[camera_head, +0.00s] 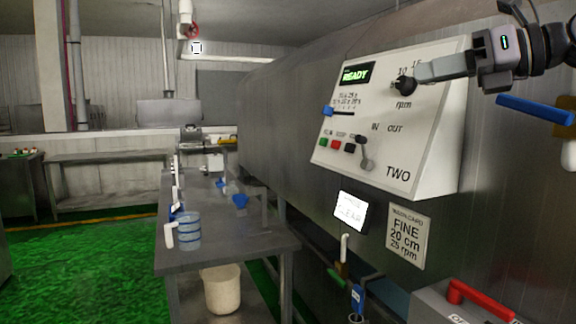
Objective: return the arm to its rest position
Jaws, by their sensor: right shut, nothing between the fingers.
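My right gripper (420,72) comes in from the upper right. Its fingers are shut with nothing between them, and they point left across the white control panel (436,150) marked TWO. The fingertips are right beside the black rpm knob (404,86) in the picture; I cannot tell whether they touch it. The panel's small display (356,75) reads READY in green. My left gripper is not in view.
A blue lever (535,109) sticks out below my right gripper. A metal table (225,248) stands left, with green floor (85,265) beyond.

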